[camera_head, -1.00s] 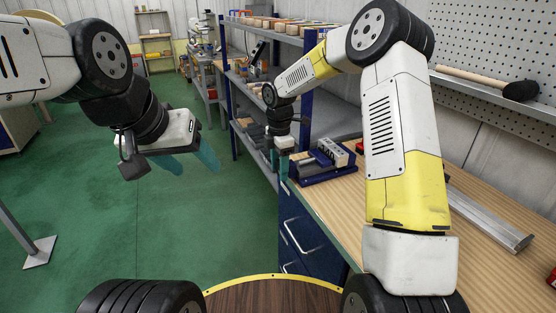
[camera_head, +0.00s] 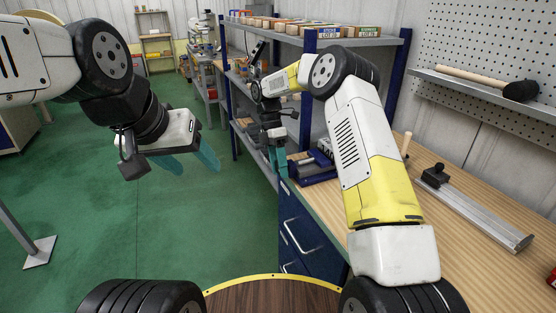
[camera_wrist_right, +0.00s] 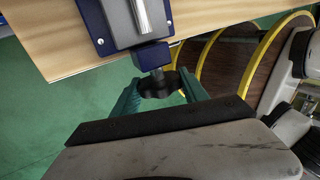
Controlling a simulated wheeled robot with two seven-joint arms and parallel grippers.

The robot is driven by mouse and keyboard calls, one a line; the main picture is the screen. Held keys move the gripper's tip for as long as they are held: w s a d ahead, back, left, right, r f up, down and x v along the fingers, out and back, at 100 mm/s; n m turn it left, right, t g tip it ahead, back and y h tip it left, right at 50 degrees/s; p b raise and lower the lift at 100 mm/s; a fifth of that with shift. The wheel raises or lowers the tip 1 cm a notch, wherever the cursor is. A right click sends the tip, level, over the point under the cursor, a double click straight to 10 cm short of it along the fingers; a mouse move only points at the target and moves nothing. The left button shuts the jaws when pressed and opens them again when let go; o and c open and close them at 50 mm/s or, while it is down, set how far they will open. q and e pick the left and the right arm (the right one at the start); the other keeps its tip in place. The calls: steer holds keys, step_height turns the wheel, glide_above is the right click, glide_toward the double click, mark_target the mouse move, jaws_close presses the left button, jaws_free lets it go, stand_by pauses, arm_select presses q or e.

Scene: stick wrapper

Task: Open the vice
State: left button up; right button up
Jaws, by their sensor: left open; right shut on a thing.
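The blue vice (camera_head: 312,168) is on the near left edge of the wooden workbench, partly hidden behind my right arm. In the right wrist view, the vice (camera_wrist_right: 151,56) shows its blue end block and a grey rod, with a round black knob (camera_wrist_right: 158,86) sticking out past the bench edge. My right gripper (camera_wrist_right: 160,92) is shut on the knob, one teal finger on each side. In the head view, the right gripper (camera_head: 277,158) is at the front end of the vice. My left gripper (camera_head: 190,163) is open and empty over the green floor.
On the workbench (camera_head: 468,262) lie a long grey metal rail (camera_head: 478,212) with a black block and an upright wooden handle (camera_head: 406,146). A mallet (camera_head: 475,80) rests on a wall shelf. Shelves with boxes (camera_head: 310,30) stand behind the vice.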

steer(key=shift+w+g+h, duration=0.1)
steer(key=shift+g+h, duration=0.4)
steer(key=shift+g, duration=0.5)
steer(key=o, duration=1.4)
steer(key=shift+c, duration=0.2)
steer(key=shift+r, duration=0.15)
step_height(320, 180, up, 4)
steer(key=shift+f, duration=0.25)
steer(key=s+r, duration=0.1)
steer(key=s, duration=1.5)
steer(key=shift+a, duration=0.35)
